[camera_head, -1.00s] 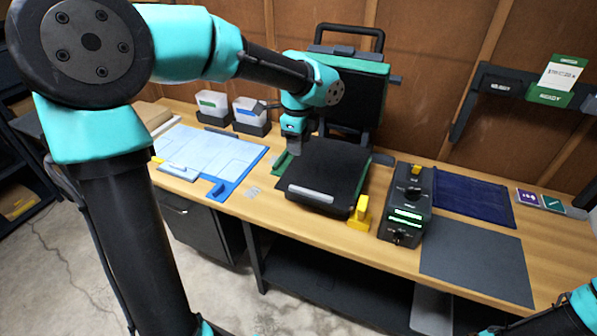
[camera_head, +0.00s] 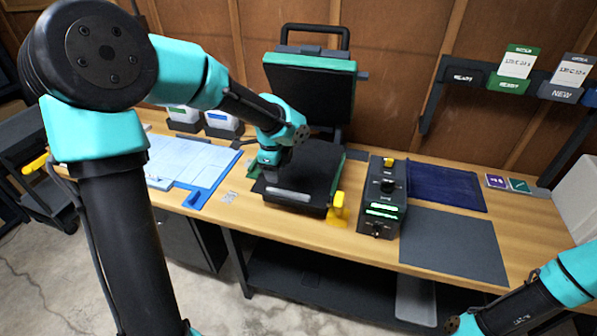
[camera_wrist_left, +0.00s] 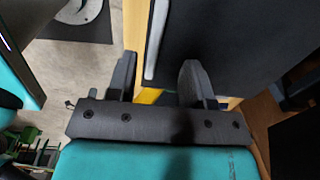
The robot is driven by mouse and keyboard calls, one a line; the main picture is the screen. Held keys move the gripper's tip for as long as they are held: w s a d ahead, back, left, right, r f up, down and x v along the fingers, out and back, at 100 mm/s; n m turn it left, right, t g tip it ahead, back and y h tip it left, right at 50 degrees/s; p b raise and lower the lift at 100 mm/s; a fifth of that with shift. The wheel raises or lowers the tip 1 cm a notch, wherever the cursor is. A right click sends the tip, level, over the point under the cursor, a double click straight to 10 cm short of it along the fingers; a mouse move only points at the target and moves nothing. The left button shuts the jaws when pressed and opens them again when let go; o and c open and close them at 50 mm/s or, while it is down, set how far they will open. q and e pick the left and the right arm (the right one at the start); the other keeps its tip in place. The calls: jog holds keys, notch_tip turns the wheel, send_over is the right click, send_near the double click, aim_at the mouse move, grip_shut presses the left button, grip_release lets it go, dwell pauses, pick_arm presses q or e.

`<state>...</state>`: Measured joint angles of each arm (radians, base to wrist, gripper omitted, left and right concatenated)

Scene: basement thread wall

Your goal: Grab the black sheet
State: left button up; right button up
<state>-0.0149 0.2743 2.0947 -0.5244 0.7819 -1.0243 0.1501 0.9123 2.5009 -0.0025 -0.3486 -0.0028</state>
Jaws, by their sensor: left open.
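A flat black sheet (camera_head: 316,160) lies on the lower plate of the open press in the head view. A pale strip (camera_head: 288,196) runs along its front edge. My left gripper (camera_head: 270,178) is over the sheet's left front part, pointing down. In the left wrist view its fingers (camera_wrist_left: 158,75) are spread, with nothing held between them. The sheet (camera_wrist_left: 225,35) fills the upper right there, and the strip (camera_wrist_left: 155,38) appears between the finger directions. Whether the fingers touch the sheet cannot be told. My right gripper is not in view.
The raised press lid (camera_head: 310,88) stands behind the sheet. A yellow tab (camera_head: 337,206) and black control box (camera_head: 383,200) are to its right. A dark grey mat (camera_head: 455,245) and navy cloth (camera_head: 445,186) lie farther right. A blue-edged board (camera_head: 185,160) is left.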

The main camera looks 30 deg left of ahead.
aim_at(277, 189)
pick_arm(q)
jog(key=shift+f, duration=1.3)
jog(key=shift+a+f, duration=0.15)
jog(key=shift+f, duration=2.45)
jog(key=shift+c, duration=0.3)
grip_shut()
